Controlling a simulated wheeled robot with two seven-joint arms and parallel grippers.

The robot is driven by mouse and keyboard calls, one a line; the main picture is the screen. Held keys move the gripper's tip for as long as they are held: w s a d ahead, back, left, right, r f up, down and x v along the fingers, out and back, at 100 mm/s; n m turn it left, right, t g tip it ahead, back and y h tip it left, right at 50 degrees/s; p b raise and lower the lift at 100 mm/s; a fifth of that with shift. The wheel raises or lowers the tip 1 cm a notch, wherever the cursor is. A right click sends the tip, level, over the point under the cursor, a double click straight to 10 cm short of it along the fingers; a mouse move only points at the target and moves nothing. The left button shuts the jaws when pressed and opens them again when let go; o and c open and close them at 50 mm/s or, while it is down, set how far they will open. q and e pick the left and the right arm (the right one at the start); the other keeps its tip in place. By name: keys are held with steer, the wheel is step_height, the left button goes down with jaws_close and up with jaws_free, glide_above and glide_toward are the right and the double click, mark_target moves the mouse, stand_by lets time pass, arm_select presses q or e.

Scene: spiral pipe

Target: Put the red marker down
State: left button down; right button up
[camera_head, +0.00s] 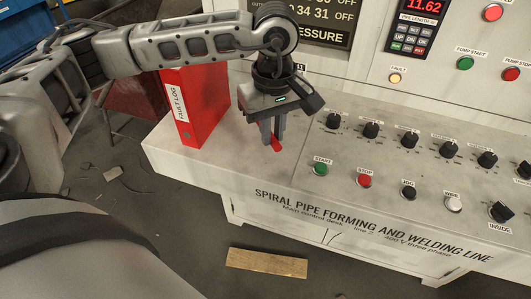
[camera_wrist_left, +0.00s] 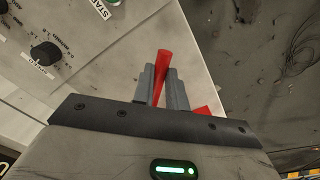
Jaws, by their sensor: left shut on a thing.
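My left gripper (camera_head: 272,140) points down over the pale desk top (camera_head: 225,160), right of the red binder. It is shut on the red marker (camera_head: 277,146), and only a short red end shows below the fingertips in the head view. In the left wrist view the red marker (camera_wrist_left: 161,75) stands out between the two grey fingers (camera_wrist_left: 162,90), tilted a little. I cannot tell whether its lower end touches the desk. My right gripper is not in view.
A red fault log binder (camera_head: 195,105) stands upright on the desk, left of the gripper. Black knobs (camera_head: 371,130), a green start button (camera_head: 321,169) and a red stop button (camera_head: 364,180) lie to the right. Bare desk surrounds the gripper, with its front edge close.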

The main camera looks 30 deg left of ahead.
mark_target(266, 161)
arm_select(q)
steer(key=shift+s+a+f, duration=0.2)
steer(key=shift+s+f, duration=0.15)
steer(key=shift+f, duration=0.15)
steer(key=f+b, duration=0.1)
steer(key=f, duration=0.2)
steer(key=shift+s+a+f+b, duration=0.15)
steer(key=shift+s+b, duration=0.2)
steer(key=shift+f, duration=0.45)
steer(key=c, duration=1.4)
jaws_free()
steer(key=shift+w, duration=0.1)
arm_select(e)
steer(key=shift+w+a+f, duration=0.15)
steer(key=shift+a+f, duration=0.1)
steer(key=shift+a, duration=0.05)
